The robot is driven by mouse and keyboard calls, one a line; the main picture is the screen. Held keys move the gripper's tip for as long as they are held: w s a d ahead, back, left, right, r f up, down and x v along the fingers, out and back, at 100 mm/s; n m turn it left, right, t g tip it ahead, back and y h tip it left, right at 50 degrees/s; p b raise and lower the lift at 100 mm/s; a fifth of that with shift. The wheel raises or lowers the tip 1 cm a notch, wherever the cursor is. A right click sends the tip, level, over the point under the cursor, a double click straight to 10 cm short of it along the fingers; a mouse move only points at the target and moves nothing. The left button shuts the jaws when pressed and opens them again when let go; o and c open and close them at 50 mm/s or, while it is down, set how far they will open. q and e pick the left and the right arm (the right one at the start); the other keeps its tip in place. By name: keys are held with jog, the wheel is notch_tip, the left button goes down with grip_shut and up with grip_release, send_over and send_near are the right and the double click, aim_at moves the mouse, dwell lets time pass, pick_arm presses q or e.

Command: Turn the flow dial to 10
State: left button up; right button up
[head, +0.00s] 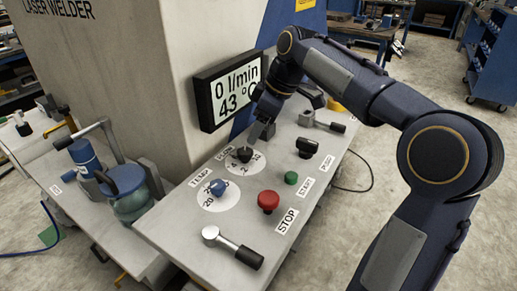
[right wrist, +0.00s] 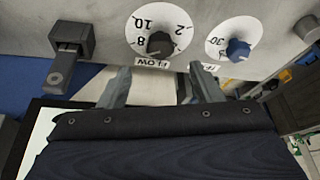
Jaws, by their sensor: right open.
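The flow dial (head: 244,154) is a black knob on a white round scale on the grey panel. In the right wrist view the flow dial (right wrist: 159,44) shows near the numbers 8, 10 and 2, above its FLOW label. I cannot tell its exact pointer setting. The display (head: 228,91) reads 0 l/min and 43 °. My right gripper (head: 262,131) is just behind the dial in the head view. In the right wrist view my right gripper (right wrist: 163,82) is open and empty, with the dial beyond the gap between its fingers. My left gripper is not in view.
The blue temp dial (head: 217,187) is beside the flow dial. A red stop button (head: 268,201), a green button (head: 291,178), a black knob (head: 307,147) and a lever (head: 232,246) are also on the panel. A blue-green vessel (head: 128,192) stands left.

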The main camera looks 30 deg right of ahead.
aim_at(246, 151)
jog(key=b+x, duration=0.1)
jog(key=x, duration=0.6)
jog(key=shift+a+f, duration=0.1)
jog(key=shift+f, duration=0.1)
jog(key=c, duration=1)
jog(key=shift+m, duration=0.3)
